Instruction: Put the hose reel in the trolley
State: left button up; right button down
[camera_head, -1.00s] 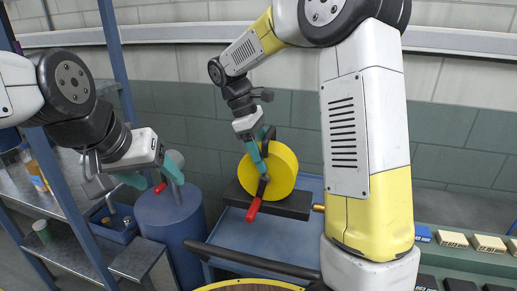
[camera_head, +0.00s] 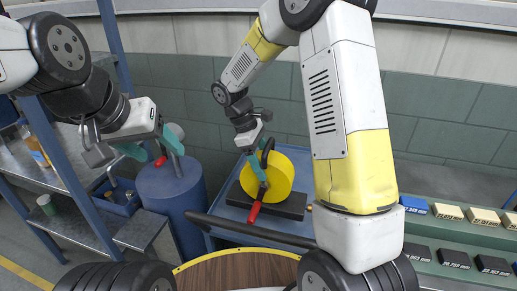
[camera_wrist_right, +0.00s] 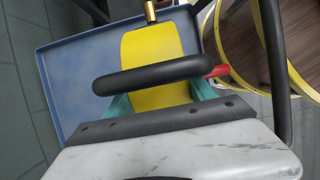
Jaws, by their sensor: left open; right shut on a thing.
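The hose reel (camera_head: 280,180) is a yellow drum with a black hoop handle, a red grip and a black slab beneath it. My right gripper (camera_head: 262,172) is shut on it from above, by the hoop. In the right wrist view the reel (camera_wrist_right: 156,62) lies between the teal fingers (camera_wrist_right: 160,100), with a brass fitting at its far end. The trolley (camera_head: 215,212) is a blue tray with a black push bar, directly below the reel; its tray also fills the left of the right wrist view (camera_wrist_right: 75,80). I cannot tell whether the slab touches it. My left gripper (camera_head: 150,152) is open and empty.
A blue cylinder (camera_head: 172,200) with a red-marked fitting stands left of the trolley, behind my left gripper. Blue-framed metal shelving (camera_head: 50,180) is further left. A round wooden top with a yellow rim (camera_head: 235,272) is in front. Several small boxes (camera_head: 447,211) line the right.

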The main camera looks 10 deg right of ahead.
dwell(0.3)
jog(key=shift+f, duration=2.6)
jog(key=shift+f, duration=0.75)
jog(key=shift+c, duration=1.2)
grip_release()
jog(key=shift+f, duration=0.1)
jog(key=v, duration=0.8)
